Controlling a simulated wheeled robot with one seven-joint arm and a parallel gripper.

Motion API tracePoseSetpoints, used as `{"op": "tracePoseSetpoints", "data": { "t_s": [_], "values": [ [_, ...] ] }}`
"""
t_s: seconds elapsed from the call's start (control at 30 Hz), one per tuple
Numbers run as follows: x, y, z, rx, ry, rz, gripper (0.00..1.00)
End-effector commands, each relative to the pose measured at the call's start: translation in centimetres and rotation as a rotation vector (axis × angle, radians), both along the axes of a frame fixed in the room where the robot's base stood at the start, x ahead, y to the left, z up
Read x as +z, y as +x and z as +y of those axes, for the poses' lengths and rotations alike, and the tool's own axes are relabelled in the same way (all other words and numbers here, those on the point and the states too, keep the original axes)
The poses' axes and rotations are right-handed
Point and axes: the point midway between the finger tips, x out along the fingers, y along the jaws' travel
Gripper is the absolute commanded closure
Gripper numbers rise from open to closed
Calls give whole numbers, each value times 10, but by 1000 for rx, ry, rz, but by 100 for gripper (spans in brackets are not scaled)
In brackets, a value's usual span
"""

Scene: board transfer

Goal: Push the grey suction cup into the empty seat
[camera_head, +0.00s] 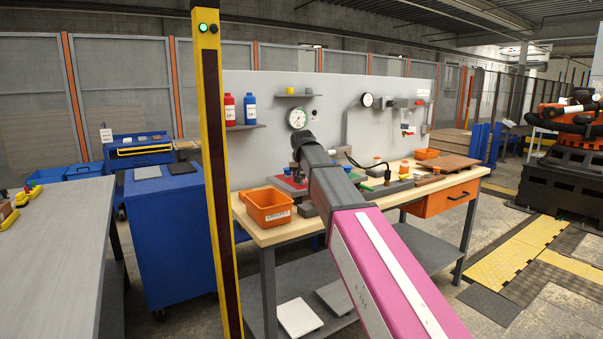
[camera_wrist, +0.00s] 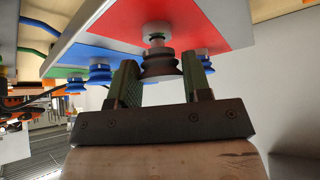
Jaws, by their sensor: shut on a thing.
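In the wrist view, a dark grey-brown bellows suction cup (camera_wrist: 160,64) is between the two fingers of my gripper (camera_wrist: 158,72), which is shut on it. The cup lines up with a pale round seat with a metal stem (camera_wrist: 157,30) on the red part of a coloured board (camera_wrist: 215,22). The cup's end meets or nearly meets the stem; I cannot tell if it is fully pressed on. Blue suction cups (camera_wrist: 100,73) sit on the board's blue part, and another is partly behind the right finger.
The workbench (camera_head: 262,232) carries an orange bin (camera_head: 268,207), a red board (camera_head: 287,184) beside my arm, and several small parts. A grey panel (camera_head: 270,95) with gauges stands behind. A yellow post (camera_head: 213,150) stands left of the bench.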

Motion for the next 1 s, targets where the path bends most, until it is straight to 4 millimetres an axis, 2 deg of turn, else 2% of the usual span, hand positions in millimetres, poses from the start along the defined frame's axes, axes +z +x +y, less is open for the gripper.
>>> {"op": "tracePoseSetpoints", "data": {
  "t_s": [0.67, 0.7, 0.77, 1.0],
  "values": [
    [-14, 0, 0, 0, 0, 1, 79],
    [-13, 0, 0, 0, 0, 0, 42],
    [-13, 0, 0, 0, 0, 0, 26],
    [-13, 0, 0, 0, 0, 0, 26]
  ]
}}
